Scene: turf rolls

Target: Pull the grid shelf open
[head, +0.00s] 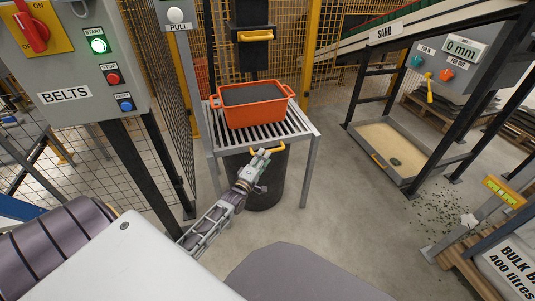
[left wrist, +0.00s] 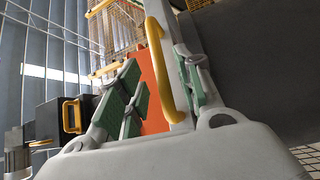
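The grid shelf (head: 308,134) is a grey slatted shelf on legs in the middle of the head view. A yellow handle (head: 281,149) sits on its front edge. An orange tub (head: 256,113) with dark contents stands on the slats. My left gripper (head: 262,155) is at the handle, partly covering it. In the left wrist view, the yellow handle (left wrist: 162,68) lies between the green-padded fingers, nearer the right one. A gap shows between the left finger and the handle, so the gripper looks open. My right gripper is not in view.
A black drum (head: 266,185) stands under the shelf. A black unit with a yellow handle (head: 255,36) is behind it. A belts control box (head: 92,60) and mesh fence are at left. A sand tray (head: 392,145) lies at right. The floor in front of the shelf is clear.

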